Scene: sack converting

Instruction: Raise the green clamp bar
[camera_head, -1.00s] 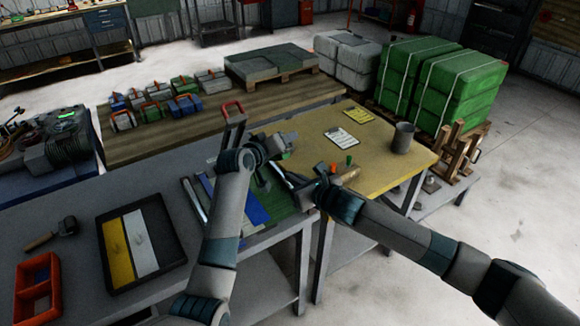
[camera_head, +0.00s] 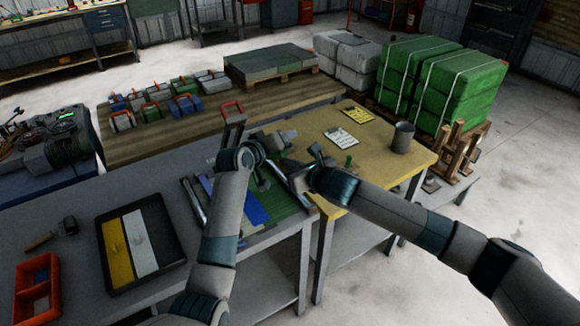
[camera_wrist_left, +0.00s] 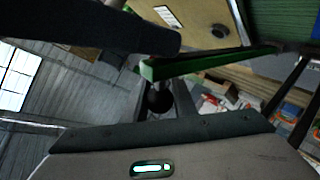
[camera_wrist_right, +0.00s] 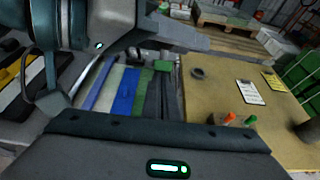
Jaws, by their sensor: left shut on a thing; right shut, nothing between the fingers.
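The green clamp bar (camera_wrist_left: 205,63) runs across the left wrist view, above the yellow table. My left gripper (camera_wrist_left: 172,88) is shut on it; the contact is dark and partly hidden. In the head view my left gripper (camera_head: 278,150) is over the far end of the grey bench, and the bar is not clear there. A short green piece, probably the bar's end, shows in the right wrist view (camera_wrist_right: 162,65). My right gripper (camera_head: 288,172) is shut and empty, just below and close to the left one. Its fingertips are hard to make out.
The yellow table (camera_head: 375,175) holds a grey cup (camera_head: 402,138), cards (camera_head: 341,137), an orange peg (camera_wrist_right: 229,118) and a green peg (camera_wrist_right: 251,120). Blue and green strips (camera_head: 250,205) lie on the bench below my grippers. A black tray (camera_head: 165,270) sits left. My two arms are close together.

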